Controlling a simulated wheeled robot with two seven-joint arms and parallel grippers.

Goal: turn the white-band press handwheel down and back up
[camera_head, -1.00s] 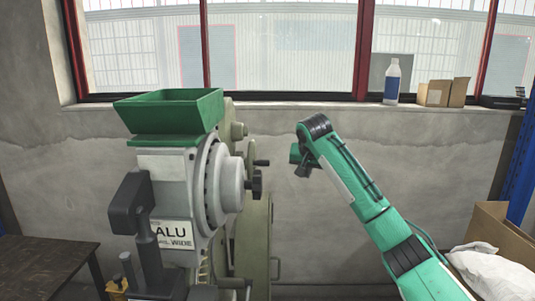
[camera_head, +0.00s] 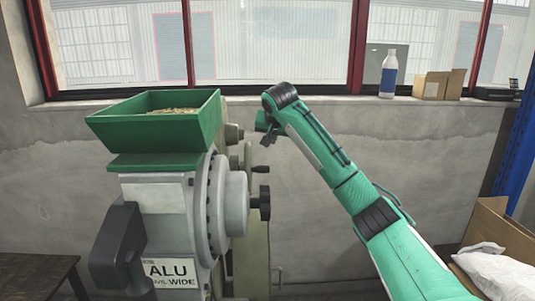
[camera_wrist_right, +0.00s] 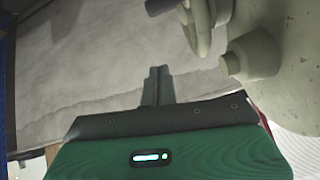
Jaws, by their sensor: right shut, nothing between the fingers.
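A press with a green hopper (camera_head: 155,122) stands left of centre in the head view. Its plate (camera_head: 170,271) reads ALU and WIDE. A round grey hub (camera_head: 232,203) with a black knob (camera_head: 264,203) is on its right side. I cannot make out a white band. My right gripper (camera_head: 267,140) is to the right of the press, by pale machine parts behind it. In the right wrist view its fingers (camera_wrist_right: 158,84) are together and empty, apart from the pale machine body (camera_wrist_right: 285,65). My left gripper is not in view.
A dark table (camera_head: 36,272) is at the left. A bottle (camera_head: 389,74) and a cardboard box (camera_head: 432,86) stand on the sill. A larger box (camera_head: 495,232) with a white bag (camera_head: 490,268) is at the lower right. A concrete wall is behind.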

